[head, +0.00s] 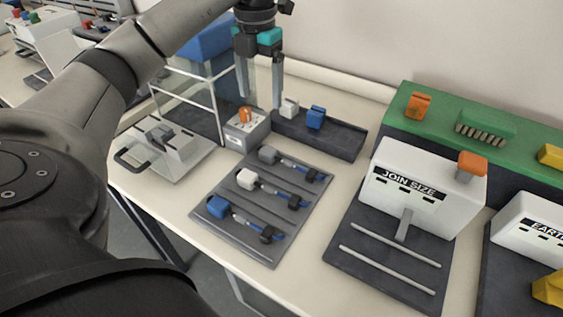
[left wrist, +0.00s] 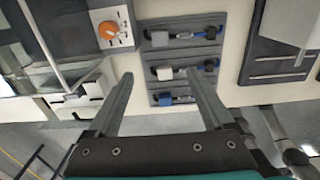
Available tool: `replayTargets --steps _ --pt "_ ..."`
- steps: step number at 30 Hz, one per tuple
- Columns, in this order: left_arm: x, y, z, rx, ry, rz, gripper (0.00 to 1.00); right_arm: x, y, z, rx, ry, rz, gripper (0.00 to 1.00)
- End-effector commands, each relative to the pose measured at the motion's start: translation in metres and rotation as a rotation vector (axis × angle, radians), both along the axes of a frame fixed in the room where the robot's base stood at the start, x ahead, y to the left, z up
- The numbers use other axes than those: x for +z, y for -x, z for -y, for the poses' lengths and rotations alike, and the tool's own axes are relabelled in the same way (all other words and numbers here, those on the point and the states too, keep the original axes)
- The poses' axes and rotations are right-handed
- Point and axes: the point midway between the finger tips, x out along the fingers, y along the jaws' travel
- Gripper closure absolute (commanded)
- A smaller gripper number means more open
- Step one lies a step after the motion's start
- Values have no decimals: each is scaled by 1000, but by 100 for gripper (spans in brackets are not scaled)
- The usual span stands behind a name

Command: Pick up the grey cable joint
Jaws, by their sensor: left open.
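The grey cable joint (head: 268,154) lies in the back row of a dark grey board (head: 219,235), with a blue cable and black end piece to its right. A white joint (head: 246,179) and a blue joint (head: 218,206) lie in the rows in front of it. In the left wrist view the grey joint (left wrist: 158,38) is at the top of the board, seen between and beyond my fingers. My left gripper (head: 260,102) is open and empty, pointing down, well above the table behind the board. My right gripper is in neither view.
A dark tray (head: 345,143) behind the board holds a white and a blue block. A box with an orange knob (head: 246,116) stands close by. A handled white device (head: 180,150) is at left; a "JOIN SIZE" box (head: 425,180) is at right.

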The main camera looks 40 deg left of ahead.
Motion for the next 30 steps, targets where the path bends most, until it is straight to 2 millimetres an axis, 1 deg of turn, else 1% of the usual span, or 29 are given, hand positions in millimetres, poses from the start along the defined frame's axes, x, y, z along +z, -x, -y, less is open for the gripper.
replayTargets --steps 1,8,11,13,15,16,24,30 --pt "-11 0 0 0 0 1 15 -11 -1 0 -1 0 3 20" --pt "-25 0 0 0 0 0 15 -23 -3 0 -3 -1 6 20" --pt "-40 0 0 -1 0 -3 15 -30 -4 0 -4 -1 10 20" --pt "-53 1 1 -1 1 -3 15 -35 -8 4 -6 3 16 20" --pt "-61 0 0 0 0 -2 15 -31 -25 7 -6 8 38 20" --pt "-65 1 0 0 0 -3 15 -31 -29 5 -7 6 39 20" --pt "-99 0 0 0 0 -1 15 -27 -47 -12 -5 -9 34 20" --pt "-116 0 0 0 0 0 15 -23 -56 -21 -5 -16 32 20"
